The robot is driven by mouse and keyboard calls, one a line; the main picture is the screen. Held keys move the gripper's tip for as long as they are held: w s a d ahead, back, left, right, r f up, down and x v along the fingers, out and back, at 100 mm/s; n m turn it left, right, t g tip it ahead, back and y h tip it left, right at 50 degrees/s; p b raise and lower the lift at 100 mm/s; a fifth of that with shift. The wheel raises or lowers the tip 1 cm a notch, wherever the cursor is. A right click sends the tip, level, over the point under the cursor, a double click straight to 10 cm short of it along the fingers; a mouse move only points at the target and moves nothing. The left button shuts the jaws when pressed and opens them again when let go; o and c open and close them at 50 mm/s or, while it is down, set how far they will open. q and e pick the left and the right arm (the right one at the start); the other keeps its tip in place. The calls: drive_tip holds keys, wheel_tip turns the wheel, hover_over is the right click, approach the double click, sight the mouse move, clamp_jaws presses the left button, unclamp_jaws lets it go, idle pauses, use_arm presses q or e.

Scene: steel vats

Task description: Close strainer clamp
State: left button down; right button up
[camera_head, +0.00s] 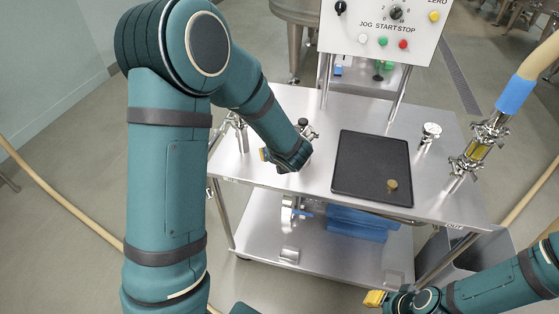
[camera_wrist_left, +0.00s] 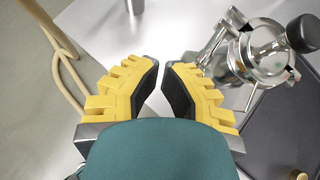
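A round steel fitting with a clamp around it, apparently the strainer (camera_wrist_left: 262,58), stands on the cart top, at upper right in the left wrist view. A black knob (camera_wrist_left: 303,31) sits on its right side. In the head view the strainer (camera_head: 311,132) is partly hidden behind my left gripper (camera_head: 277,163). My left gripper (camera_wrist_left: 161,66) is empty, with a narrow gap between its yellow fingertips. It is beside the fitting, left of it in the wrist view. I cannot tell whether the clamp is latched. My right gripper (camera_head: 374,299) is low in front of the cart, its fingers too small to read.
A black tray (camera_head: 372,150) with a brass piece (camera_head: 391,185) lies right of the strainer. A small steel fitting (camera_head: 430,132) and a sight glass (camera_head: 473,153) with a hose stand further right. A control panel (camera_head: 385,28) rises behind. The cart's front middle is bare.

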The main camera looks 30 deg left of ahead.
use_arm(q)
drive_tip(key=shift+w+a, duration=0.5)
drive_tip(key=shift+a, duration=0.25)
use_arm(e)
drive_tip(key=shift+d+f, duration=0.1)
drive_tip(key=shift+f, duration=0.15)
use_arm(q)
drive_tip(key=shift+w+a+r, duration=0.1)
drive_tip(key=shift+a+r, duration=0.05)
